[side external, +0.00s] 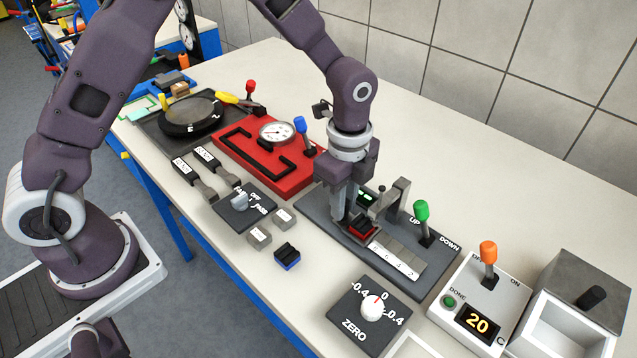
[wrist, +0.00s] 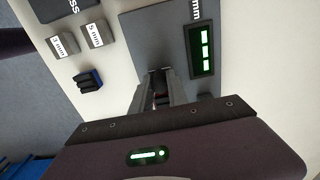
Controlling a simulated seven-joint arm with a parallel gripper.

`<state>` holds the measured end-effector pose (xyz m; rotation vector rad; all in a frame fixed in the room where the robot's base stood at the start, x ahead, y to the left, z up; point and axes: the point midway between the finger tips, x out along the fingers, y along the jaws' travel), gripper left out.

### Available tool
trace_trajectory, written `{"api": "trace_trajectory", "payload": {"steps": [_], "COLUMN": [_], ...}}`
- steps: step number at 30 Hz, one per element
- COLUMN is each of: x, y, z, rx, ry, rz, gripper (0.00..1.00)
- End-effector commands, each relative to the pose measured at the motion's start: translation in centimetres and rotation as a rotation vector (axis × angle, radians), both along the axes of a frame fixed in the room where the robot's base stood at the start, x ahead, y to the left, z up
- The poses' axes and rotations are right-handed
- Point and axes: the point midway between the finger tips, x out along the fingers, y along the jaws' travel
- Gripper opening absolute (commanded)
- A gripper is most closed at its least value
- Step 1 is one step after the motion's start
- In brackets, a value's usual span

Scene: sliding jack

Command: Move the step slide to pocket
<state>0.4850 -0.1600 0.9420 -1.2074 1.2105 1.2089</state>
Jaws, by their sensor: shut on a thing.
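The grey stepped piece with a white number strip, seemingly the step slide (side external: 398,260), lies on a dark base plate (side external: 318,208). My gripper (side external: 351,224) points down over this plate, just left of the steps. Its fingers are close together around a small red and black block (side external: 362,230), beside the steps' near-left end. In the wrist view my gripper (wrist: 162,102) shows with a dark, slightly reddish thing between its fingers, largely hidden. I cannot tell which recess is the pocket.
A green-knobbed lever (side external: 422,211) and a grey post (side external: 398,196) stand on the plate's far side. A black and blue block (side external: 287,257) and a ZERO dial box (side external: 368,315) stand in front. A red fixture (side external: 255,158) lies left.

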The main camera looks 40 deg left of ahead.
Motion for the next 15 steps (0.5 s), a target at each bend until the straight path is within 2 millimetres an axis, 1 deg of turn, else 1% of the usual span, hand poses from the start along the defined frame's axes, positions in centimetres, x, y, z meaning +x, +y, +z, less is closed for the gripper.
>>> {"api": "trace_trajectory", "payload": {"steps": [1,3,6,15], "x": [0.1,0.1,0.1,0.1], "y": [-1.0,-2.0,-2.7,-3.1], "z": [0.1,0.1,0.1,0.1], "rx": [-0.003,-0.002,-0.002,-0.007], "ry": [-0.005,-0.004,-0.005,-0.006], "rz": [-0.002,0.000,0.001,0.000], "gripper": [0.00,0.00,0.00,0.00]}}
